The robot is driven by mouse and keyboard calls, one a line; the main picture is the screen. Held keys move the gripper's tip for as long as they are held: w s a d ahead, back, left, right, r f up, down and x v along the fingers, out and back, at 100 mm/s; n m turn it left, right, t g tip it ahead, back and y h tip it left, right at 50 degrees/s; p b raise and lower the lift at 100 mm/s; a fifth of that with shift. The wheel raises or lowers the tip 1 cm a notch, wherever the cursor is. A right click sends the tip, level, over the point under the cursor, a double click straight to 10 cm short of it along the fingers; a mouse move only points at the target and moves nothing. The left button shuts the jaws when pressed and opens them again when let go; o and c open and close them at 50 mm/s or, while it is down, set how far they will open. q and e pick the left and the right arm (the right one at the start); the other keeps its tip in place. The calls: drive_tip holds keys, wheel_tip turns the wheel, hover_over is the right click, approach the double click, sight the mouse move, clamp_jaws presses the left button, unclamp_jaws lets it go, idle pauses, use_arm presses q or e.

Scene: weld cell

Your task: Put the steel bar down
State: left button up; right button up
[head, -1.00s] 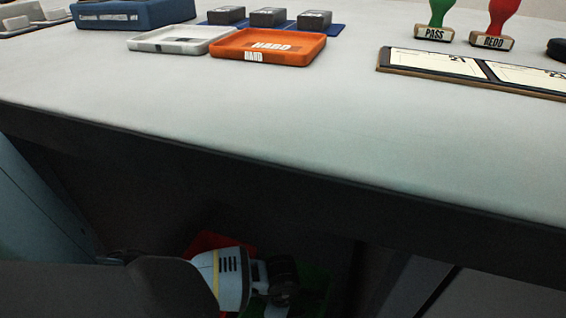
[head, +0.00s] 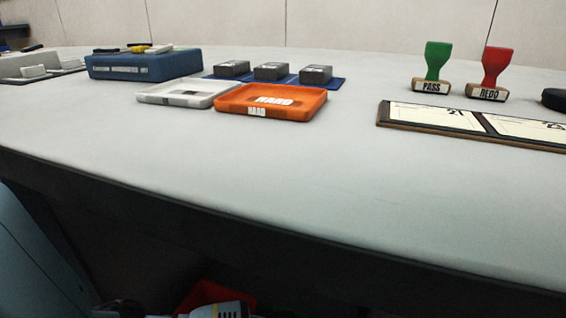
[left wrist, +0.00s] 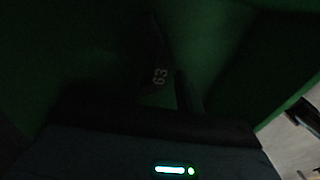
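In the left wrist view a dark block-like piece marked "63" (left wrist: 158,70) shows at the fingers of my left gripper (left wrist: 168,98). It may be the steel bar, but the picture is too dark to tell whether the fingers are closed on it. Dark green surfaces surround it. In the head view only a pale part of my left arm shows at the bottom edge, below the table's front edge; its gripper is hidden there. Several grey labelled blocks (head: 270,72) sit on a blue mat (head: 335,84) on the table. My right gripper is in neither view.
An orange tray labelled HARD (head: 312,104) and a white tray (head: 160,97) stand before the mat. A blue box (head: 140,68), green stamp (head: 437,62), red stamp (head: 494,66) and framed board (head: 385,115) are also there. A red thing (head: 207,294) is below. The table's front (head: 330,190) is clear.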

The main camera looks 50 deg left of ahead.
use_arm(q)
drive_tip(key=shift+r, duration=0.3)
wheel_tip(320, 180, up, 13)
drive_tip(key=p, duration=0.6)
drive_tip(key=shift+f, duration=0.2)
